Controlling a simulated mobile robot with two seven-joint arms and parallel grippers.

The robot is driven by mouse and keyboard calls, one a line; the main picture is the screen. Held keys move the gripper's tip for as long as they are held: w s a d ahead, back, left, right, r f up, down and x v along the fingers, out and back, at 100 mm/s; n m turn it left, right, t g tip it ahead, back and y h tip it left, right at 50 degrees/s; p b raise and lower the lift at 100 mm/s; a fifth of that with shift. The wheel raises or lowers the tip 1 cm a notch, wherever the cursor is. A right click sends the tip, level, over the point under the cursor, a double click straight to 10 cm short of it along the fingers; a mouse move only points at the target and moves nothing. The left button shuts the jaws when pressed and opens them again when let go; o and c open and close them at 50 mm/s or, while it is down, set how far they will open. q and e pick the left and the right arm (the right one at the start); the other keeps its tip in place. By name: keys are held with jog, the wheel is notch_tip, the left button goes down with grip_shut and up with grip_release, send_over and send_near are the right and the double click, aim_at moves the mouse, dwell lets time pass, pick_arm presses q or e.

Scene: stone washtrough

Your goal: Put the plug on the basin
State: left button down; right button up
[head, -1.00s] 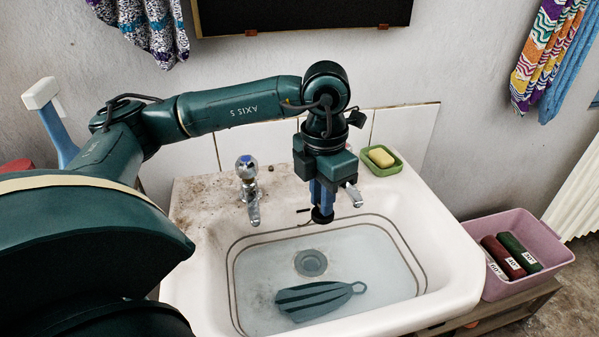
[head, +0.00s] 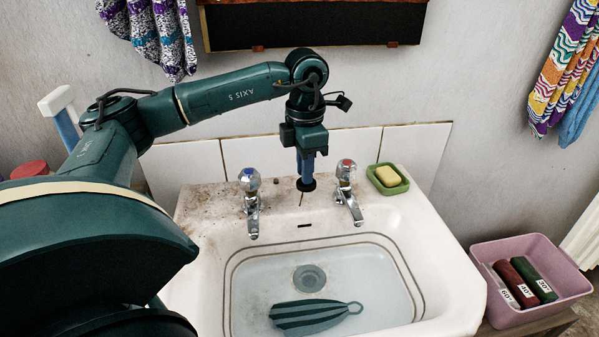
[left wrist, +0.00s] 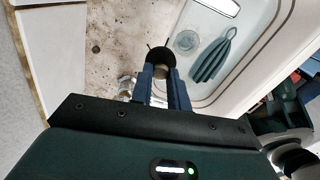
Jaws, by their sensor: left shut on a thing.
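The white basin (head: 440,262) holds shallow clear water over its drain (head: 309,279). My left gripper (head: 306,180) points down above the back ledge, between the two taps. It is shut on the black round plug (head: 307,187), which hangs below the fingertips. In the left wrist view the plug (left wrist: 161,57) sits at the ends of the blue fingers, over the stained ledge. I cannot tell whether the plug touches the ledge. My right gripper is not in view.
The left tap (head: 250,190) and right tap (head: 346,186) flank my gripper. A green dish (head: 398,186) with yellow soap is at the back right. A striped grey-green thing (head: 312,315) lies in the water. A pink tub (head: 555,290) with rolls stands at right.

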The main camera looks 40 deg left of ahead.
pick_arm(q)
jog(key=w+a, duration=0.4)
jog(key=a, duration=0.1)
notch_tip(320, 180, down, 6)
jog(key=shift+f, duration=0.1)
jog(key=shift+w+a+f, duration=0.15)
jog(key=shift+f, duration=0.25)
jog(key=shift+f, duration=0.25)
jog(key=c, duration=1.3)
grip_release()
jog(key=shift+r, duration=0.1)
jog(key=shift+c, duration=0.2)
